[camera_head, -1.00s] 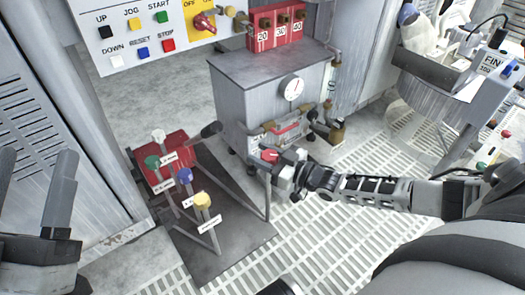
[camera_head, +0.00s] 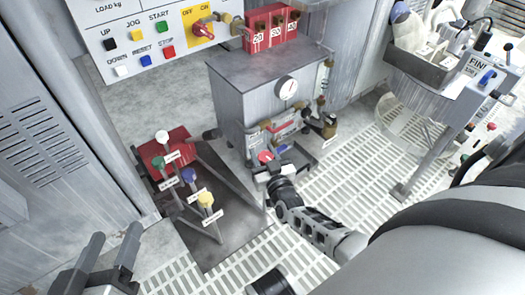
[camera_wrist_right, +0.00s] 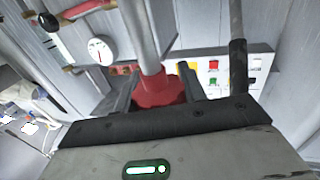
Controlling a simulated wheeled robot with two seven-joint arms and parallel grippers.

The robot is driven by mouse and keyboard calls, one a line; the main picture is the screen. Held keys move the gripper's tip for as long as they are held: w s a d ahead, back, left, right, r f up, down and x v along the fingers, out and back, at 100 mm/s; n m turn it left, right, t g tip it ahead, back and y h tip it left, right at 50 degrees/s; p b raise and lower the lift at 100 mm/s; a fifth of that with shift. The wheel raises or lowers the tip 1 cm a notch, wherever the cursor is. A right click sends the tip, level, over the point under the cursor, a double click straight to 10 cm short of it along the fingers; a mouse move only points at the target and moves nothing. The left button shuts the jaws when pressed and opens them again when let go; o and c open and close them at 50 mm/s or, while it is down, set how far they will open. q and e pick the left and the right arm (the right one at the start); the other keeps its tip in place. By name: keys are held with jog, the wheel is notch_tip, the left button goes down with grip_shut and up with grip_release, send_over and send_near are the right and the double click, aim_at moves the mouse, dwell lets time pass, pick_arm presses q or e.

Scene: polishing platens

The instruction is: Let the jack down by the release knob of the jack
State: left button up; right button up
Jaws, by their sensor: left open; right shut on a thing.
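A red knob (camera_head: 265,157) sits low at the front of the grey cabinet; in the right wrist view it shows as a red faceted knob (camera_wrist_right: 158,90) on a grey rod. My right gripper (camera_head: 268,168) is shut on this knob, one finger on either side. A red unit (camera_head: 158,150) with levers tipped white, green, blue and yellow stands on a dark floor plate to the left. I cannot tell for sure which body is the jack; the tags are too small to read. My left gripper (camera_head: 115,238) is open and empty at the lower left.
The grey cabinet (camera_head: 240,95) carries a round gauge (camera_head: 287,88) and red blocks on top. A button panel (camera_head: 150,45) stands behind. A dark plate (camera_head: 235,225) and light grating (camera_head: 370,160) cover the floor. A machine with a tray stands at the right.

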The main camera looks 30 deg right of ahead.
jog(key=shift+h, duration=0.3)
jog(key=o, duration=1)
